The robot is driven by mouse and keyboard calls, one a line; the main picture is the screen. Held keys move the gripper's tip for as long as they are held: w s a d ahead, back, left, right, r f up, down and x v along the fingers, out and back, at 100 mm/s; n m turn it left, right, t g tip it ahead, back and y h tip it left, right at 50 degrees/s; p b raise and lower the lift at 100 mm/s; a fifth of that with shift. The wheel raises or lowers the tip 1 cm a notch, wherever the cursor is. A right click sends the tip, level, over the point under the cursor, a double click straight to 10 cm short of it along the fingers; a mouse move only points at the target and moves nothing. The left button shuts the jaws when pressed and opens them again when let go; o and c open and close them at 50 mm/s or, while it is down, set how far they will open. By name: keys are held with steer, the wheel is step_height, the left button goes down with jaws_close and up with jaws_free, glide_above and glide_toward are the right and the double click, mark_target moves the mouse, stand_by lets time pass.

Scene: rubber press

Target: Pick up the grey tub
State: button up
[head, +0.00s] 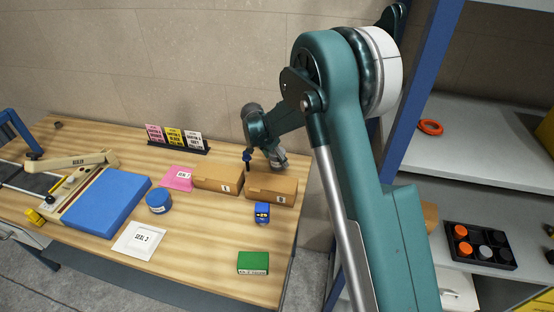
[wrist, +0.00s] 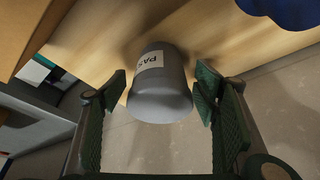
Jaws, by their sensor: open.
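The grey tub (wrist: 160,88) shows in the wrist view, with a white label reading "PA" on its side. It is between the two green-padded fingers of my gripper (wrist: 162,92). The fingers are open, with a narrow gap on either side of the tub. In the head view my gripper (head: 262,155) is low at the back of the wooden table, by the brown boxes. There the tub is too small or hidden to make out surely.
Two brown boxes, one left (head: 217,178) and one right (head: 271,187), stand near my gripper. A shelf (head: 480,160) stands at right.

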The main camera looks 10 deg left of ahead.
stand_by(0.5)
steer(key=c, duration=1.1)
steer(key=shift+r, duration=0.1)
steer(key=shift+c, duration=0.2)
steer(key=shift+r, duration=4.95)
